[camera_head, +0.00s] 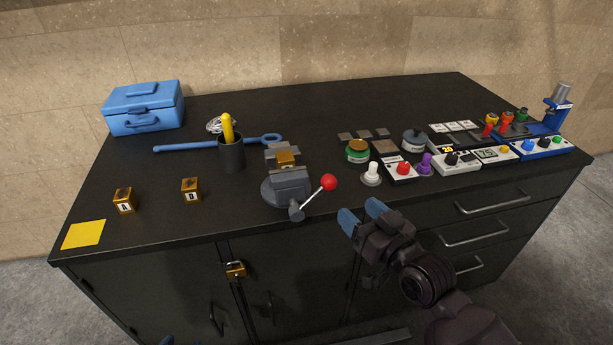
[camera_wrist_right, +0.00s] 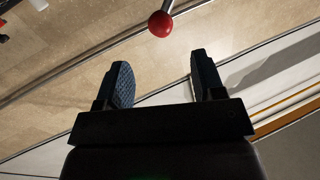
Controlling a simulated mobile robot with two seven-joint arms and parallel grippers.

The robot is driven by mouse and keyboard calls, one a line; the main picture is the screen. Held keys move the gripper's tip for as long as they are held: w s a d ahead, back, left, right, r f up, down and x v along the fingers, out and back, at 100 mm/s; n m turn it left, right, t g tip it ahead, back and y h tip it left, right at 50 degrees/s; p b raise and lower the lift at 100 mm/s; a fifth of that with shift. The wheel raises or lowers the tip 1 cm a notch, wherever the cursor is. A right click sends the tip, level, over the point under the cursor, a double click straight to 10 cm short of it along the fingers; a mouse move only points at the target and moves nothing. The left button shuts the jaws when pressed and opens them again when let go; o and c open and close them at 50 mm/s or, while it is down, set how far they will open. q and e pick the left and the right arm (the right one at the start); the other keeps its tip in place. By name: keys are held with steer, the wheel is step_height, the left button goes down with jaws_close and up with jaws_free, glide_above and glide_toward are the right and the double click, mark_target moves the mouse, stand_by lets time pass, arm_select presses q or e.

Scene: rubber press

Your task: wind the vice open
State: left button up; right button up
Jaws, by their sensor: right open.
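The grey vice (camera_head: 288,187) stands near the front edge of the black bench, with a brass-coloured block (camera_head: 287,158) at its jaws. Its handle is a thin bar slanting up to the right, ending in a red ball (camera_head: 328,182). My right gripper (camera_head: 362,214) is open and empty, in front of the bench edge, to the right of and nearer than the ball. In the right wrist view the red ball (camera_wrist_right: 160,24) is beyond the gap between the open fingers (camera_wrist_right: 158,72), apart from them. Only a blue scrap of what may be my left gripper (camera_head: 167,340) shows at the bottom edge.
Left of the vice are brass blocks A (camera_head: 124,201) and B (camera_head: 191,190) and a dark cup (camera_head: 231,154). A white knob (camera_head: 371,174) and a red-button box (camera_head: 401,169) stand to its right. A padlock (camera_head: 235,269) hangs on the cabinet front below.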

mark_target(334, 187)
steer(key=x, duration=1)
steer(key=shift+w+a, duration=0.2)
steer(key=shift+w, duration=0.05)
jaws_close()
